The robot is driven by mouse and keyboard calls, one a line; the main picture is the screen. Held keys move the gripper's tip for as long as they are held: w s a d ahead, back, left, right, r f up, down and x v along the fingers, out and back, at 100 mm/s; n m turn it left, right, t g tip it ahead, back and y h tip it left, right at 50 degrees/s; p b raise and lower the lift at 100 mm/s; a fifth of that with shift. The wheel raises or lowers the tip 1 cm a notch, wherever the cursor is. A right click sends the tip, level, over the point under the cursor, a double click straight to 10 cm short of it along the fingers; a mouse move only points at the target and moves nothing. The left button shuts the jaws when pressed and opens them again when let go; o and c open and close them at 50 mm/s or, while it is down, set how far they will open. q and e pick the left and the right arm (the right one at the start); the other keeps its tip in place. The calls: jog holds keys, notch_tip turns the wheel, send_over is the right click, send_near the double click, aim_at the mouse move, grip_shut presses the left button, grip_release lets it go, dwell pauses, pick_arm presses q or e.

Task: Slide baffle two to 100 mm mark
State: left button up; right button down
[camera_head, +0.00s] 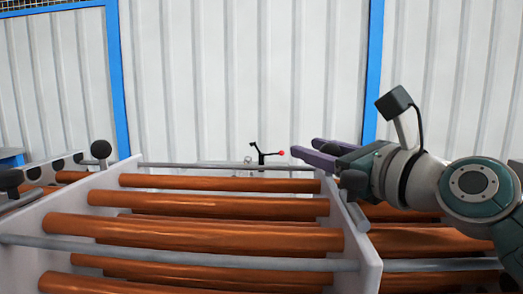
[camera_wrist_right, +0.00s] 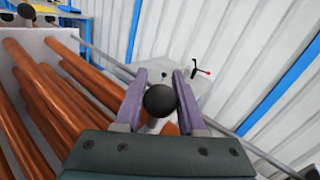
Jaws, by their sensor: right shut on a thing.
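White baffle plates carry a bundle of copper tubes (camera_head: 200,228). One plate (camera_head: 352,232) stands at the right of the tubes in the head view, and another (camera_head: 62,212) stands at the left. My right gripper (camera_head: 303,148) is above the right plate, its purple fingers pointing left. In the right wrist view the gripper (camera_wrist_right: 159,76) is shut on a black ball knob (camera_wrist_right: 160,101), with one finger on each side. No numbers or 100 mm mark are legible. My left gripper is not in view.
Grey rods (camera_head: 180,254) run along the tubes. Black knobs (camera_head: 100,149) stand at the left plates. A small dark stand with a red ball (camera_head: 281,153) is behind the bundle. A white corrugated wall (camera_head: 240,80) with blue posts closes the back.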

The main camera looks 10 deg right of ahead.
jog(key=shift+f, duration=0.1)
jog(key=c, duration=0.5)
grip_release()
notch_tip(320, 180, up, 20)
jog(key=p, duration=0.7)
